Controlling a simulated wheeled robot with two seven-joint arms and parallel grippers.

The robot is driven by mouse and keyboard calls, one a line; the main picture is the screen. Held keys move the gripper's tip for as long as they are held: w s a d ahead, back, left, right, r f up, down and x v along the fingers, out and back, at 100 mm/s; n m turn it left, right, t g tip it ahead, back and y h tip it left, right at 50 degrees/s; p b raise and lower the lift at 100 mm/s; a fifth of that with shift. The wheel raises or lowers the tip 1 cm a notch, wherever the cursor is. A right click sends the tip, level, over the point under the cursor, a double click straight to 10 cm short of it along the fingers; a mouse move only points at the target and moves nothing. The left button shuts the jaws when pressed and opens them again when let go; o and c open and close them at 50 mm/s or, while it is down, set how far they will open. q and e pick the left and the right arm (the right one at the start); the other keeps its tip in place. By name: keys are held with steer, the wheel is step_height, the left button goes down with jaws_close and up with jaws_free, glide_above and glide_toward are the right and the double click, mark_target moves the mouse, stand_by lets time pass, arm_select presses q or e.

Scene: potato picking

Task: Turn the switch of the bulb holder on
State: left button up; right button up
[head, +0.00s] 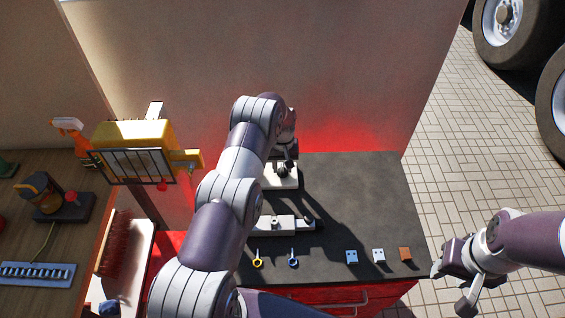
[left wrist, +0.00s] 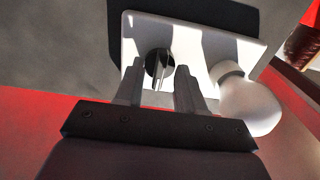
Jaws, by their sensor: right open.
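The bulb holder is a white base (left wrist: 205,48) with a white round bulb (left wrist: 250,105) at its right end and a round dark switch (left wrist: 158,64) with a thin metal lever. In the head view its white base (head: 288,182) sits at the back of the dark bench top, partly hidden by my left arm. My left gripper (left wrist: 160,72) is over the base, its fingers apart on either side of the switch lever, with gaps showing. Contact with the switch cannot be told. My right gripper (head: 453,284) is open and empty, off the bench's right front corner.
A white block (head: 268,224) lies nearer the front of the bench (head: 350,190). Yellow (head: 258,262) and blue (head: 293,262) ringed pieces and several small blocks (head: 378,255) line the front edge. A yellow lamp (head: 135,140) stands left. The bench's right rear is clear.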

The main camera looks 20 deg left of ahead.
arm_select(q)
steer(key=shift+f, duration=0.15)
steer(key=shift+c, duration=0.3)
steer(key=shift+w, duration=0.1)
jaws_close()
